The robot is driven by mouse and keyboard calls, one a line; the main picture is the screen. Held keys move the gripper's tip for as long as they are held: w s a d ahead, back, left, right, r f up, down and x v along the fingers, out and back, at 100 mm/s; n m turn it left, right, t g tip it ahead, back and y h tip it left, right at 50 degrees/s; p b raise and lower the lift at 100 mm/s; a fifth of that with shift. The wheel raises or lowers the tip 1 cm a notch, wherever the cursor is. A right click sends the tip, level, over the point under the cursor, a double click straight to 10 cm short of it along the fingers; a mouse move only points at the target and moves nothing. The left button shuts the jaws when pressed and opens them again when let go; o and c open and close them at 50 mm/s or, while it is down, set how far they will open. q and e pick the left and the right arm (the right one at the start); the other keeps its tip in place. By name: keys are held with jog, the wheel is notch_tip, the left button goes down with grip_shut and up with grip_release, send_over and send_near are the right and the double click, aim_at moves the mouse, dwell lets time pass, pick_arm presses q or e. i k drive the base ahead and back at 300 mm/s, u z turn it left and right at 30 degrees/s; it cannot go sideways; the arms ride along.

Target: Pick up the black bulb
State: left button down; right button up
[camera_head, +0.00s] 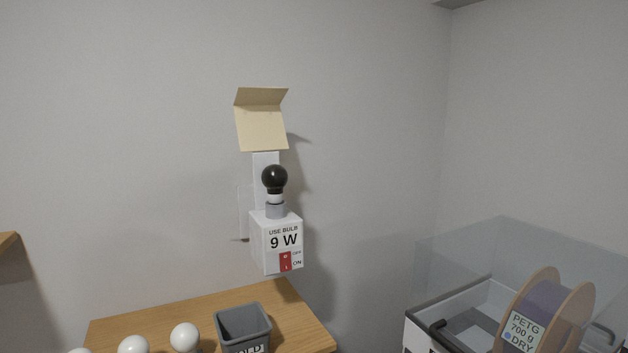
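The black bulb (274,180) stands upright in the grey socket (276,210) on top of a white wall box (276,242). The box is labelled "USE BULB 9 W" and has a red switch (286,261) marked OFF and ON. The bulb's dark round globe sits above a white neck. Neither of my grippers shows in the head view, so I cannot see whether they are open or shut.
A wooden table (250,297) below holds a grey bin (243,325) and several white bulbs (185,337). A tan flap (262,120) is on the wall above the black bulb. At right, a clear-lidded box (462,310) and a filament spool (545,310) show.

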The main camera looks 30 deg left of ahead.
aim_at(275, 178)
jog(key=i, duration=0.2)
jog(key=u, duration=1.05)
